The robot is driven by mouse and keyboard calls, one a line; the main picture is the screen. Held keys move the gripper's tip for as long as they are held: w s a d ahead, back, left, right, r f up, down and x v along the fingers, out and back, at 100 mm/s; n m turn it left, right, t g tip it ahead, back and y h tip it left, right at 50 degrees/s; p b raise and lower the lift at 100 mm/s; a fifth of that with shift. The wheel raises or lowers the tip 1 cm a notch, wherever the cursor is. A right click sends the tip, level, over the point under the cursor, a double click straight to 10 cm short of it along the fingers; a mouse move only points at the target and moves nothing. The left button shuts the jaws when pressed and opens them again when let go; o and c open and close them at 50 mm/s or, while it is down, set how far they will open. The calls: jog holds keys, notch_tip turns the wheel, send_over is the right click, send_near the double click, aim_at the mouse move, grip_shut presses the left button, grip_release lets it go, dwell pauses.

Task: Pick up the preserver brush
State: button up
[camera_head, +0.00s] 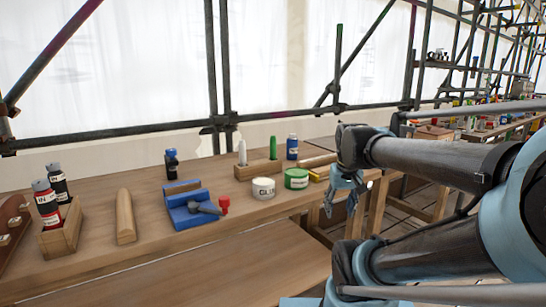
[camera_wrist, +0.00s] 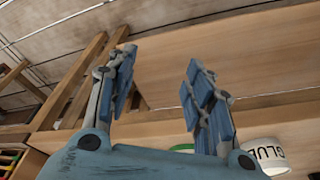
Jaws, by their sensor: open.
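I cannot make out the preserver brush for certain in either view. A small yellow piece (camera_head: 316,175) shows beside the green tub (camera_head: 296,179) on the bench, partly hidden near my arm, and I cannot tell what it is. My gripper (camera_head: 340,205) is at the bench's right end, right of the green tub, fingers pointing down. In the wrist view my gripper (camera_wrist: 160,68) is open, with nothing between its fingers. A white GLUE tub (camera_wrist: 263,153) shows past the right finger, with a bit of green rim (camera_wrist: 182,148) behind the fingers.
The wooden bench (camera_head: 140,235) also holds a blue tool with a red knob (camera_head: 190,208), a wooden block (camera_head: 125,216), a rack with ink bottles (camera_head: 62,235), a dark bottle (camera_head: 171,164) and a blue bottle (camera_head: 292,147). Scaffold poles (camera_head: 219,90) stand behind.

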jog(key=w+a+r+n+t, duration=0.1)
jog(key=w+a+r, duration=0.3)
jog(key=w+r, duration=0.3)
jog(key=w+a+r, duration=0.4)
jog(key=w+r, duration=0.3)
jog(key=w, duration=0.1)
jog(key=n+y, duration=0.1)
jog(key=n, duration=0.1)
send_near(273, 136)
jog(key=shift+t, duration=0.4)
jog(key=x, duration=1)
jog(key=shift+s+a+f, duration=0.1)
jog(key=shift+s+f, duration=0.05)
jog(key=shift+x, duration=2.8)
jog(key=shift+s, duration=0.1)
jog(key=shift+c, duration=0.4)
grip_shut()
